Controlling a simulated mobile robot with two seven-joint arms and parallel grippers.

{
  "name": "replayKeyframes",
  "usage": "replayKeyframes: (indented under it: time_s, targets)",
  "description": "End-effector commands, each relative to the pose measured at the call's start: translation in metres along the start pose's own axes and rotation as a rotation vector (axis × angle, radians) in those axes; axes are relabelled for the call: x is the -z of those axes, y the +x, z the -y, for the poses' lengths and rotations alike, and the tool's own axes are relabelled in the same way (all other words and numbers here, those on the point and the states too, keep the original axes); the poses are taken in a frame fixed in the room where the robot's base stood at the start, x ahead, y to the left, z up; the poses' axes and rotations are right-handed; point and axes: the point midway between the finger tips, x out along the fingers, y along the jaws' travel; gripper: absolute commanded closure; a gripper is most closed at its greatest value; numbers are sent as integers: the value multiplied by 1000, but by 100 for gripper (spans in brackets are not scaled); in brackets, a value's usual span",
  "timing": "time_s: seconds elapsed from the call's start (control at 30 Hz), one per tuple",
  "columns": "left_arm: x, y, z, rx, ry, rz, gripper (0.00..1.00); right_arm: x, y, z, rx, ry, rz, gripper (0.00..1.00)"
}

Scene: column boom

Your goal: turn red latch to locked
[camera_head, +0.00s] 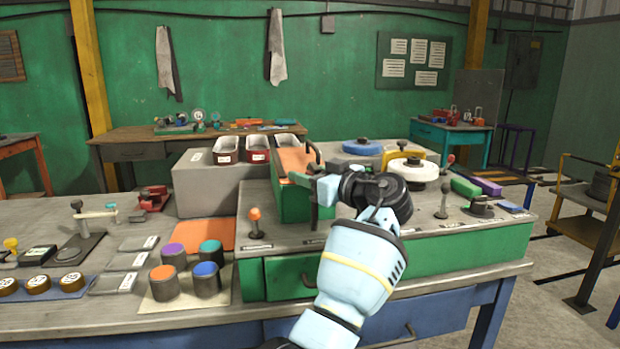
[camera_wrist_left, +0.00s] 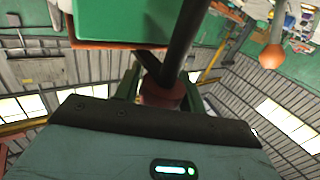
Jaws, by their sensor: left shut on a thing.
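My left gripper (camera_head: 312,184) reaches in from the bottom middle of the head view, beside the green box on the grey panel top. It is shut at a dark upright bar (camera_head: 315,208) there. In the left wrist view a dark bar with a dull red end, which looks like the red latch (camera_wrist_left: 160,96), sits between my two green fingers. The fingers hide much of the latch in the head view, so its angle and any lock marking cannot be read. My right gripper is in neither view.
An orange-topped lever (camera_head: 254,222) stands just left of my gripper. A white handwheel (camera_head: 412,170) and a blue one (camera_head: 362,147) lie to the right and behind. Several capped cylinders (camera_head: 206,279) stand at the front left. A green drawer front (camera_head: 288,275) is below.

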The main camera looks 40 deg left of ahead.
Motion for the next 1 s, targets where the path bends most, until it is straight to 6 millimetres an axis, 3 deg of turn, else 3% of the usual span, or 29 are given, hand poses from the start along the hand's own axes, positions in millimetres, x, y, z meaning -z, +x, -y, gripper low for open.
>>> replayKeyframes:
  time_s: [0.3,0.33,0.47,0.77,1.0]
  targets:
    - [1,2,2,8,-1,-1,83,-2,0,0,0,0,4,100]
    - [1,2,2,8,-1,-1,59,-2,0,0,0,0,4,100]
    - [1,1,1,7,-1,-1,43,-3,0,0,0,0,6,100]
    - [0,-1,0,3,1,0,43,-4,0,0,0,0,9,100]
    - [-1,-31,0,1,1,0,43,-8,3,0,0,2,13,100]
